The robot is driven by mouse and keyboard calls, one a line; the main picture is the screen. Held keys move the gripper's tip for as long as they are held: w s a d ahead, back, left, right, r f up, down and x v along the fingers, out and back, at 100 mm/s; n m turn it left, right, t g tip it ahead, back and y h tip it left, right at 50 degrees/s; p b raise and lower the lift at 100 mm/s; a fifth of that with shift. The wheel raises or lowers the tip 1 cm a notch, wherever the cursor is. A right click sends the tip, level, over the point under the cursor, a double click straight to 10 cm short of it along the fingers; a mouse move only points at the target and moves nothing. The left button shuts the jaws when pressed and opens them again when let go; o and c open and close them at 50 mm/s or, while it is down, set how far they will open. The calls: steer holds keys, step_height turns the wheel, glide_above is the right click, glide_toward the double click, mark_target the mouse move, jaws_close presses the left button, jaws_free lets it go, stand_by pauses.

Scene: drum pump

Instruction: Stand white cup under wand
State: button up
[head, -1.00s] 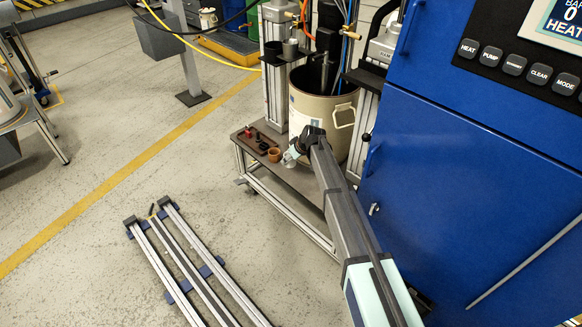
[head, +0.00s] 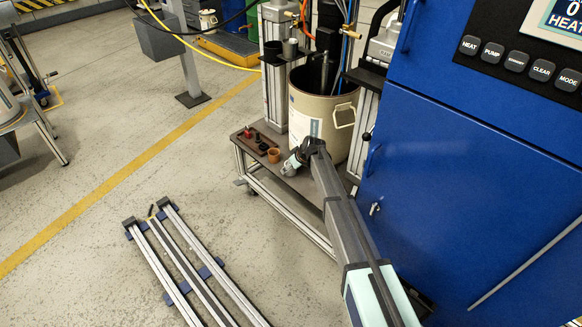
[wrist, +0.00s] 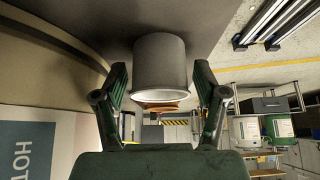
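A pale grey-white cup (wrist: 160,65) stands upright on the bench, shown upside down in the wrist view. It is between the two fingers of my gripper (wrist: 160,90), with a visible gap on each side. The gripper is open. I cannot tell for sure which part is the wand; a dark upright tube (head: 325,70) stands in the open drum.
The cream drum (head: 308,108) stands close behind my gripper. An orange-brown pot (head: 274,155) and a dark tray with small items (head: 256,140) are to the left. A blue cabinet (head: 470,190) bounds the right. Rails (head: 190,262) lie on the floor in front.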

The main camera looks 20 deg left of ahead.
stand_by(0.3)
steer(key=p+v, duration=0.2)
steer(key=v, duration=1.4)
steer(key=shift+a, duration=0.15)
steer(key=shift+o, duration=0.6)
steer(key=shift+v, duration=0.8)
